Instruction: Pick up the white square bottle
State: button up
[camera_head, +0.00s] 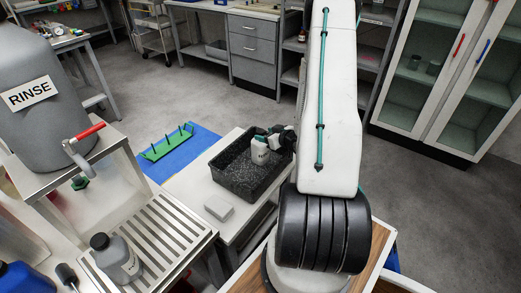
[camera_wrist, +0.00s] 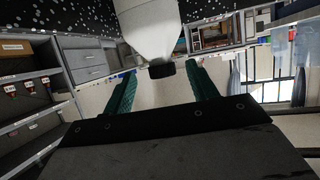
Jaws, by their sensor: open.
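The white square bottle (camera_head: 261,153) is in a black speckled bin (camera_head: 228,179) in the head view, with a dark mark on its side. In the wrist view the white bottle (camera_wrist: 148,28) shows at the top centre, its black cap pointing down in the picture. My gripper (camera_wrist: 160,74) is open, with one green finger on each side of the bottle's cap end. I cannot tell whether the fingers touch it. In the head view my gripper (camera_head: 279,139) is beside the bottle at the bin's right side, partly hidden by my arm.
A small white block (camera_head: 218,207) lies in front of the bin. A blue mat (camera_head: 190,157) with a green pegged rack (camera_head: 167,145) is left of it. A grey bottle (camera_head: 118,260) stands on the slatted drain (camera_head: 163,235) below the RINSE tank (camera_head: 38,110). Glass cabinets (camera_head: 425,75) stand at right.

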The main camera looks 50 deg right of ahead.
aim_at(263, 132)
jog(key=x, duration=0.4)
jog(key=shift+a+r, duration=0.1)
grip_shut()
jog(key=shift+r, duration=0.2)
